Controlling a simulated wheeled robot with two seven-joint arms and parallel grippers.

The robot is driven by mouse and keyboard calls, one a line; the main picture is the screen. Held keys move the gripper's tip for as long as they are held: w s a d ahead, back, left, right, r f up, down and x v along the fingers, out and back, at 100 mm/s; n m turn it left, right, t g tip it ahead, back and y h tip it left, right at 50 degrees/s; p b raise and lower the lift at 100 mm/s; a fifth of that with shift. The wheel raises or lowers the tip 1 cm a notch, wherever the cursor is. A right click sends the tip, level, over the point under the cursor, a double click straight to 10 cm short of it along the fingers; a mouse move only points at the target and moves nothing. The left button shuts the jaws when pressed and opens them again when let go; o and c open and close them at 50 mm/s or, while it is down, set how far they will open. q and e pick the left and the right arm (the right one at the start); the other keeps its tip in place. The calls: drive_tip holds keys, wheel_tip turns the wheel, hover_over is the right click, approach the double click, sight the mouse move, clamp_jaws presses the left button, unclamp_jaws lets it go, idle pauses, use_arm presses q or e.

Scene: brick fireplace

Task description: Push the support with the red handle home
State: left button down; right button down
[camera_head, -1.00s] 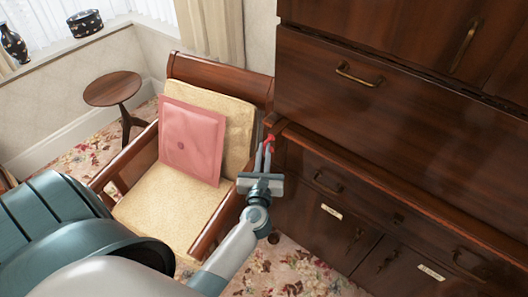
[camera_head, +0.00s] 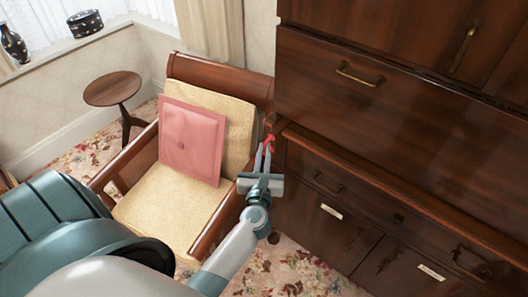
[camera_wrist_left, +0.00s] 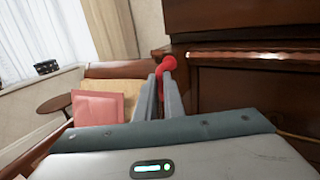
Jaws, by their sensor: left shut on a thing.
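The red handle (camera_head: 269,139) sits at the left front edge of the dark wooden cabinet (camera_head: 390,130), just below its big upper front. My left gripper (camera_head: 263,153) reaches up to it from below, and its two narrow fingers are shut on the red handle. In the left wrist view the handle (camera_wrist_left: 167,62) shows as a round red knob at the fingertips. The support behind the handle is dark wood like the cabinet and hard to tell apart from it; how far it stands out is unclear. My right gripper is not in view.
A wooden armchair (camera_head: 221,76) with a pink cushion (camera_head: 192,142) stands close to the left of my gripper. A small round table (camera_head: 112,88) is farther left. The cabinet has brass drawer handles (camera_head: 357,76). Some flowered carpet (camera_head: 285,270) is bare below the gripper.

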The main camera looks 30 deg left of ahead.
sight(273, 142)
use_arm(q)
drive_tip(key=w, duration=0.4)
drive_tip(key=shift+w+d, duration=0.2)
drive_tip(key=shift+r, duration=0.1)
drive_tip(key=c, duration=1.9)
unclamp_jaws()
drive_tip(key=shift+w, duration=0.1)
drive_tip(key=shift+o, duration=0.2)
drive_tip(key=shift+s, duration=0.2)
